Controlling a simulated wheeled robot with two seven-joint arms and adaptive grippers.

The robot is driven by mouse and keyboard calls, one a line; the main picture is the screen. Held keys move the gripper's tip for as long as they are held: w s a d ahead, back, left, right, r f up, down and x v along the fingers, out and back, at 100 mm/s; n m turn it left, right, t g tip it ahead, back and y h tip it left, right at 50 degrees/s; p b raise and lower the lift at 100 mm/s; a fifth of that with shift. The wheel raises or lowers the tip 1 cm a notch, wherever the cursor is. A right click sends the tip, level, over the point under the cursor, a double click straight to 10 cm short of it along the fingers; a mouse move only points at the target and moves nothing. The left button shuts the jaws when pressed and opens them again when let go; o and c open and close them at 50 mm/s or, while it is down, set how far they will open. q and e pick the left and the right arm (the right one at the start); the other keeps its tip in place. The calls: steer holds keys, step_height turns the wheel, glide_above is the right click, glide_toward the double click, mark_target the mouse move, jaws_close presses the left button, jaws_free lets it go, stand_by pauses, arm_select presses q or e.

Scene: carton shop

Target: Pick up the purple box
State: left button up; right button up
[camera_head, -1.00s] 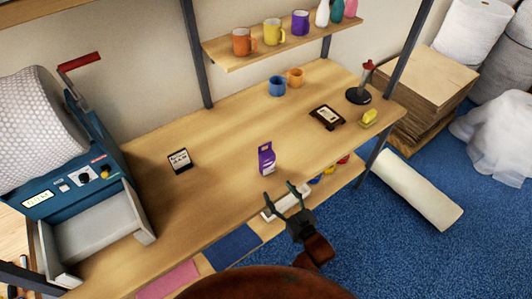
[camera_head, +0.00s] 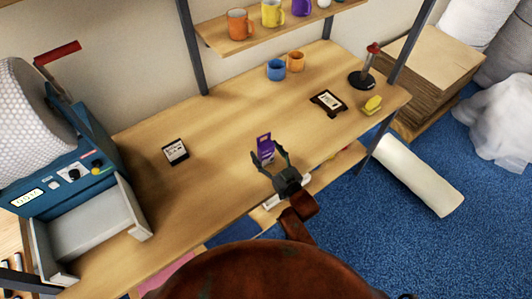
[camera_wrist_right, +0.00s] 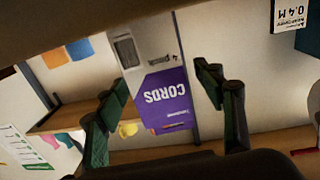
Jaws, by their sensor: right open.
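The purple box (camera_head: 265,146) stands upright on the wooden table near its front edge. In the right wrist view the purple box (camera_wrist_right: 166,98) shows white lettering reading "CORDS", upside down, and lies between the two fingers. My right gripper (camera_head: 270,160) is open, with its fingers spread on either side of the box's lower part in the head view. In the wrist view the right gripper (camera_wrist_right: 162,100) has a gap between each finger and the box. I cannot tell how deep the box sits between the fingers. My left gripper is not in view.
A blue machine (camera_head: 72,172) with a grey tray stands at the left. A small black-and-white card (camera_head: 176,151), a dark frame (camera_head: 328,103), a yellow item (camera_head: 372,105) and two mugs (camera_head: 276,70) are on the table (camera_head: 225,115). The table around the box is clear.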

steer(key=shift+w, duration=0.15)
steer(key=c, duration=1.3)
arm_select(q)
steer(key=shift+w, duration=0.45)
arm_select(e)
steer(key=shift+c, duration=0.2)
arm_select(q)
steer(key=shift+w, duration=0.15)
arm_select(e)
steer(key=shift+r, duration=0.1)
